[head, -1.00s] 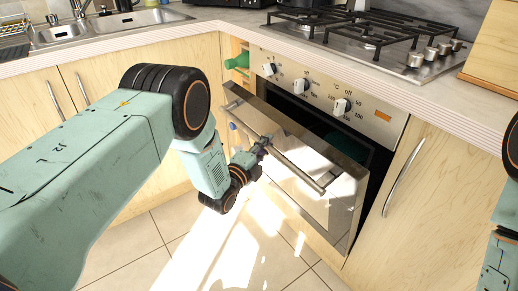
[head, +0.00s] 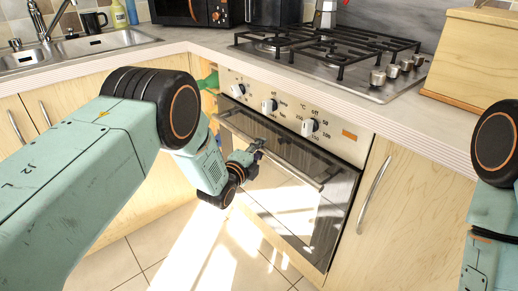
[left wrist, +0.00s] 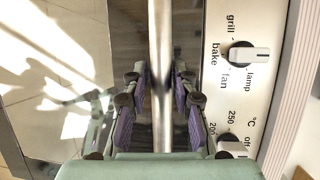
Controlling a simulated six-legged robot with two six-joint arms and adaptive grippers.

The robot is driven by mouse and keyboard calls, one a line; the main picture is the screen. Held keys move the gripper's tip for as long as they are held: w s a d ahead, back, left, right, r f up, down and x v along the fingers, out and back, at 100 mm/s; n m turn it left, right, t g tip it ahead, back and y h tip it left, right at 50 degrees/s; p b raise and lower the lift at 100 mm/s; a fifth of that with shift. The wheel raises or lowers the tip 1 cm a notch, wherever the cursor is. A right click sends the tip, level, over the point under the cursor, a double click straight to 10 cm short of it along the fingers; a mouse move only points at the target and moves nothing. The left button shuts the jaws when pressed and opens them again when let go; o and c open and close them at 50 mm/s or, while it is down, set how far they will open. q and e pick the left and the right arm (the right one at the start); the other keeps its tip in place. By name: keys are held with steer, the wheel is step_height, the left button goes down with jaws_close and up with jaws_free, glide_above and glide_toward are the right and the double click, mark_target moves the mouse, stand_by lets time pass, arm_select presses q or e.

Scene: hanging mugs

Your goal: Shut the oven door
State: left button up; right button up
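The oven door (head: 285,205) is a dark, glossy panel. It stands almost upright under the control panel, close to shut; whether its top edge is fully flush I cannot tell. Its metal handle (head: 293,168) runs across the upper part. My left gripper (head: 256,150) is at the handle, towards its left half. In the left wrist view the gripper (left wrist: 160,78) is open, with a purple-padded finger on each side of the handle (left wrist: 161,40) and gaps beside the bar. My right arm shows at the right edge; its gripper is out of view.
The control panel (head: 292,118) with several knobs is above the door. The hob (head: 335,60) is on the counter above. A cabinet with a curved handle (head: 374,194) is right of the oven. A green bottle (head: 208,82) shows in a gap to the left.

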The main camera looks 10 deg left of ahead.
arm_select(q)
steer(key=shift+o, duration=1.3)
steer(key=shift+w+d+f, duration=0.1)
steer(key=shift+w, duration=0.1)
steer(key=shift+s, duration=0.25)
steer(key=v, duration=1.1)
steer(key=shift+s+a, duration=0.2)
steer(key=shift+s, duration=0.15)
